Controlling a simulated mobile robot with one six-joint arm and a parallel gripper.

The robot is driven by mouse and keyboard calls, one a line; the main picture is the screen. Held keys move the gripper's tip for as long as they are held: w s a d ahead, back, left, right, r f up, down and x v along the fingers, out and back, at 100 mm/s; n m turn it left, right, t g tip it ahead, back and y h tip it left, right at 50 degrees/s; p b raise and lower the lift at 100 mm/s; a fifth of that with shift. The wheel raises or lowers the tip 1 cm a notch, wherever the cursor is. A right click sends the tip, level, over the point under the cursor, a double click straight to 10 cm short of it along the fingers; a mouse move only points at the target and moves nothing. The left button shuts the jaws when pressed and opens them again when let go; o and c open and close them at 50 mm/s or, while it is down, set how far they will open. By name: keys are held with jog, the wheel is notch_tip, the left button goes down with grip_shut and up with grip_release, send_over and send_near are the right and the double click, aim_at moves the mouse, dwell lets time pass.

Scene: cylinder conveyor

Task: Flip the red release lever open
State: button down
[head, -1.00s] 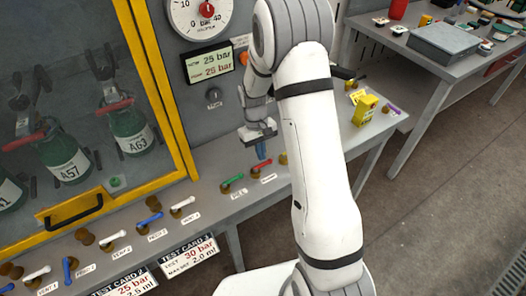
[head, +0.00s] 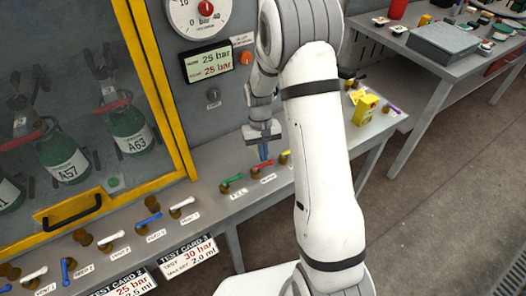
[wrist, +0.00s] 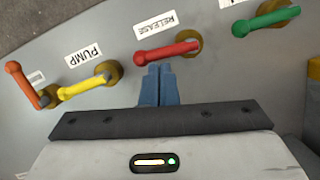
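The red release lever (wrist: 168,52) sits on a brass pivot at its right end, beside a RELEASE label, in the wrist view. Its handle points left, lying flat along the panel. In the head view the red lever (head: 262,167) is a small shape right of the green lever, just below my fingertips. My gripper (wrist: 158,70) has its two blue fingers together with nothing visible between them. The fingertips are at the near side of the red handle, close to its middle; whether they touch it I cannot tell. My gripper (head: 265,158) also shows in the head view.
A yellow PUMP lever (wrist: 85,87) and an orange lever (wrist: 22,82) lie left of the red one in the wrist view. A green lever (wrist: 268,21) lies right. A gauge (head: 200,14) and pressure display (head: 209,62) are on the wall behind.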

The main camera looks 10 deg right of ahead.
jog(key=m, duration=0.2)
jog(key=s+m+y, duration=0.1)
jog(key=shift+s+d+m+b, duration=0.2)
jog(key=shift+d+m+b, duration=0.15)
jog(key=shift+m+b, duration=0.05)
jog(key=m, duration=0.1)
jog(key=s+m, duration=0.1)
jog(key=m, duration=0.2)
jog(key=shift+s+d+t+y, duration=0.1)
jog(key=shift+s+t+y, duration=0.2)
jog(key=shift+y, duration=0.1)
jog(key=m, duration=0.1)
jog(key=s+m, duration=0.1)
jog(key=m, duration=0.1)
jog(key=shift+s+y+b, duration=0.1)
jog(key=shift+y+b, duration=0.2)
jog(key=shift+b, duration=0.05)
jog(key=m, duration=0.1)
jog(key=s+m+t, duration=0.1)
jog(key=m, duration=0.1)
jog(key=shift+a, duration=0.35)
jog(key=shift+s+a, duration=0.1)
jog(key=shift+s, duration=0.1)
